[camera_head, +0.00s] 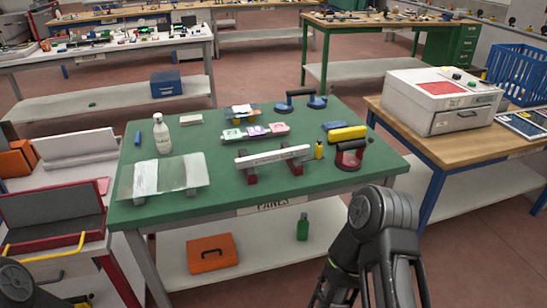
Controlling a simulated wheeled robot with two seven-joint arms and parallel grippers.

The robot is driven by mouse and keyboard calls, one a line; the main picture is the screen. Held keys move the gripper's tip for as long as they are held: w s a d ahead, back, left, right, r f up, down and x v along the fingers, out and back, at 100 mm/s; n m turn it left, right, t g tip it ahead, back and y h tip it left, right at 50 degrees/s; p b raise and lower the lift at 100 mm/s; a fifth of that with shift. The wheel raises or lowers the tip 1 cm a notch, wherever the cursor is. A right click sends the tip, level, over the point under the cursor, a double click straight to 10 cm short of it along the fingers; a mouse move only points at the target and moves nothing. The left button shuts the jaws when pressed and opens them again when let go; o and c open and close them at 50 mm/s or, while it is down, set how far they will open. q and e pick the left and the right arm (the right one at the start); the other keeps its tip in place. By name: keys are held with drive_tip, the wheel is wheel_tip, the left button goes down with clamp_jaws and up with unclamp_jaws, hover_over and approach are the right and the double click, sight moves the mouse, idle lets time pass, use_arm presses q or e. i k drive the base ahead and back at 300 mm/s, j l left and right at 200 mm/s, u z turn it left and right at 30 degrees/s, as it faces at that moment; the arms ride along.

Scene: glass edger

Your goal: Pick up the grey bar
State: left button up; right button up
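A long pale grey bar (273,157) lies on the green-topped table, raised on two dark red supports (291,168). It runs left to right across the table's front half and has small dark marks along its front face. Nothing holds it. My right arm (380,215) rises from the bottom edge in front of the table, well below and right of the bar. Part of my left arm (18,285) shows at the lower left corner. Neither gripper can be made out in this view.
On the green table (225,195) a glass sheet (180,175) and white bottle (161,134) stand left. Behind the bar are coloured blocks (255,131) and a dark double-cup lifter (301,99). A small yellow bottle (319,150), red-and-black lifter (350,155) and yellow block (347,133) stand right.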

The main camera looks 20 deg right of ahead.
sight(244, 162)
drive_tip(key=i+j, duration=0.2)
drive_tip(key=i, duration=0.2)
drive_tip(key=i+j, duration=0.15)
drive_tip(key=i, duration=0.3)
